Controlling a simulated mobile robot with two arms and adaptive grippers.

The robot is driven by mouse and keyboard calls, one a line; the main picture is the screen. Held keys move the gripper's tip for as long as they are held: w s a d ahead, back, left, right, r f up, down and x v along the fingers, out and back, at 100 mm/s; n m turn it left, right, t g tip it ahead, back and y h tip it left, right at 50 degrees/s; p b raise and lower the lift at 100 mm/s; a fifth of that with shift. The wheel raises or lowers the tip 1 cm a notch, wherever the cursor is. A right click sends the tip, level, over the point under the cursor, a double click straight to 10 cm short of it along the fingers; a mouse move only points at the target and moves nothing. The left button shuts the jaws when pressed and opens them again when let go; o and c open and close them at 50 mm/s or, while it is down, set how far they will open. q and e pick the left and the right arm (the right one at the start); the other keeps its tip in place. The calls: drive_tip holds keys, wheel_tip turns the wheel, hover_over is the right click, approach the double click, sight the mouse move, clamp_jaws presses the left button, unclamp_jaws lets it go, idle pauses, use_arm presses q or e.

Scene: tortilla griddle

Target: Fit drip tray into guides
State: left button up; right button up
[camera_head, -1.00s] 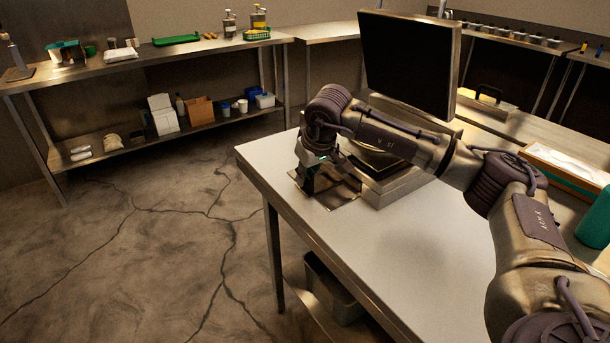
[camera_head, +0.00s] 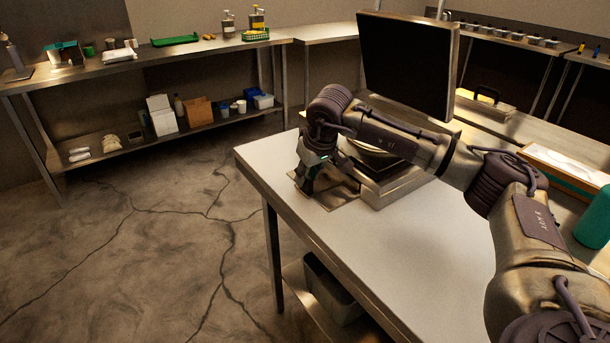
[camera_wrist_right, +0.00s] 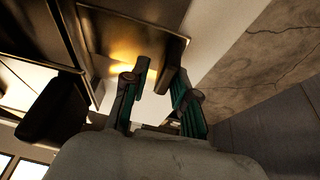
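The drip tray (camera_head: 340,197) is a flat metallic piece on the white-topped table, at the front left of the griddle (camera_head: 400,185). My right gripper (camera_head: 318,190) is low over the tray, pointing down. In the right wrist view, its two fingers (camera_wrist_right: 155,78) are apart with a visible gap, over a shiny brownish metal surface (camera_wrist_right: 115,35) that looks like the tray. I see nothing clearly clamped between them. The guides are not distinguishable; my arm hides part of the griddle. My left gripper is not in view.
A large dark upright panel (camera_head: 408,65) stands behind the griddle. The table's front (camera_head: 400,255) is clear. A teal cylinder (camera_head: 594,220) and a white-topped box (camera_head: 565,165) are at the right. A grey bin (camera_head: 335,290) sits below the table.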

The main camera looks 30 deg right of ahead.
drive_tip(key=shift+o, duration=1)
drive_tip(key=shift+s+d, duration=0.1)
drive_tip(key=shift+d, duration=0.1)
drive_tip(key=shift+a, duration=0.15)
drive_tip(key=v, duration=1.2)
